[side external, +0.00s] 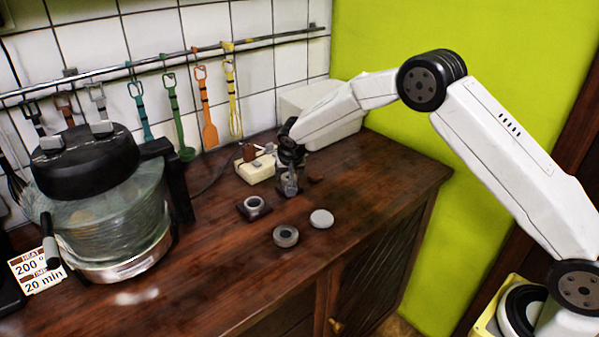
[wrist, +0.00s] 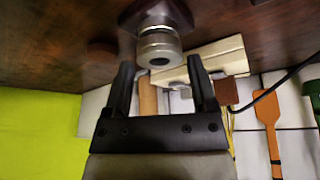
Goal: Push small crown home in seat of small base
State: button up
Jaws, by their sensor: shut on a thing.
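My gripper (side external: 289,180) points down at the counter, and its fingers are shut on a grey round part, which I take as the small crown (wrist: 158,52). My two fingertips (wrist: 161,70) are on either side of the crown.
A grey ring (side external: 286,236) and a pale disc (side external: 321,218) lie in front. A cream block (side external: 256,168) is close behind. A glass cooker (side external: 105,205) stands left. The front right counter is clear.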

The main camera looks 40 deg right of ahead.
jog(key=shift+f, duration=0.25)
jog(key=o, duration=1.1)
jog(key=shift+v, duration=3.9)
jog(key=shift+s, duration=0.1)
jog(key=s+n+y, duration=0.1)
jog(key=s+n, duration=0.1)
jog(key=s, duration=0.8)
jog(key=s+n+g, duration=0.1)
jog(key=s+n, duration=0.1)
jog(key=s, duration=0.8)
jog(key=s+d+n+g+y, duration=0.1)
jog(key=s+n, duration=0.1)
jog(key=s, duration=0.9)
jog(key=shift+d+f+y, duration=0.1)
jog(key=shift+f+y, duration=0.15)
jog(key=shift+y, duration=0.05)
